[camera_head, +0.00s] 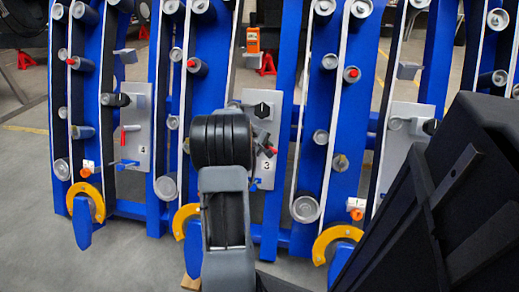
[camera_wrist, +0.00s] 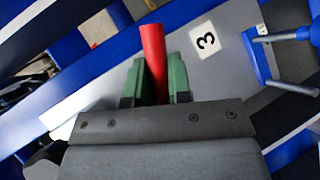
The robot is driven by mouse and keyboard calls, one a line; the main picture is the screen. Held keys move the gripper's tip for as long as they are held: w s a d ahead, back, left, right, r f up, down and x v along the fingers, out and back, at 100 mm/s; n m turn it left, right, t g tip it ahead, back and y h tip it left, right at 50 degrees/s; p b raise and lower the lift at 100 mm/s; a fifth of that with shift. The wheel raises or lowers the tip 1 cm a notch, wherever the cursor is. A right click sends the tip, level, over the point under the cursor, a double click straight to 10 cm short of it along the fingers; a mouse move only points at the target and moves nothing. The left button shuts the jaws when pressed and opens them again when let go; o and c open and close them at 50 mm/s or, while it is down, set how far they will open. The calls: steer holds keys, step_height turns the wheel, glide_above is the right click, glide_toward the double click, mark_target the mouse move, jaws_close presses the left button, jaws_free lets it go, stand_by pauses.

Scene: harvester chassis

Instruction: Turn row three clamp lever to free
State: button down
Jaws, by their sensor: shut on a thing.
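The row three clamp lever (camera_wrist: 153,48) is a red handle in the wrist view. It stands between the green-padded fingers of my gripper (camera_wrist: 156,82), which is shut on it. The far end of the lever sticks out past the fingertips, and its lower part is hidden by the gripper. The grey row three plate (camera_wrist: 222,80) carries a white label "3" (camera_wrist: 205,40) right of the lever. In the head view my arm covers much of this plate (camera_head: 266,175), and a bit of red (camera_head: 271,151) shows beside the arm.
In the wrist view a blue bracket with metal rods (camera_wrist: 262,60) is at the right. In the head view the row four plate (camera_head: 137,135) with its red lever (camera_head: 124,136) is at the left. Blue uprights (camera_head: 321,100) with rollers and belts flank row three.

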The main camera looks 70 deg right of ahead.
stand_by(0.4)
steer(key=c, duration=1.1)
jaws_free()
steer(key=shift+o, duration=0.2)
steer(key=p+v, duration=0.4)
steer(key=v, duration=0.9)
steer(key=shift+w+a+r+p, duration=0.2)
steer(key=shift+r+p, duration=0.05)
steer(key=shift+p, duration=0.1)
steer(key=w+a+r+n+t+y+p, duration=0.1)
steer(key=w+a+r+t+p, duration=0.3)
steer(key=a+r+p, duration=0.5)
steer(key=w+a+r+n+t+y+p, duration=0.1)
steer(key=w+a+r+p, duration=0.4)
steer(key=a+r+p, duration=0.45)
steer(key=s+a+r+n+t+y+p, duration=0.1)
steer(key=a+r+p, duration=0.3)
steer(key=a, duration=0.4)
steer(key=s+a+r+n+t+y+p, duration=0.1)
steer(key=a+r+y+p, duration=0.1)
steer(key=a+r+p, duration=0.3)
steer(key=s+a+r+t+y+p, duration=0.1)
steer(key=a+r+p, duration=0.3)
steer(key=a, duration=0.9)
steer(key=shift+s+r+n+t+y, duration=0.25)
steer(key=shift+r+n+t+y, duration=0.15)
steer(key=shift+y, duration=0.4)
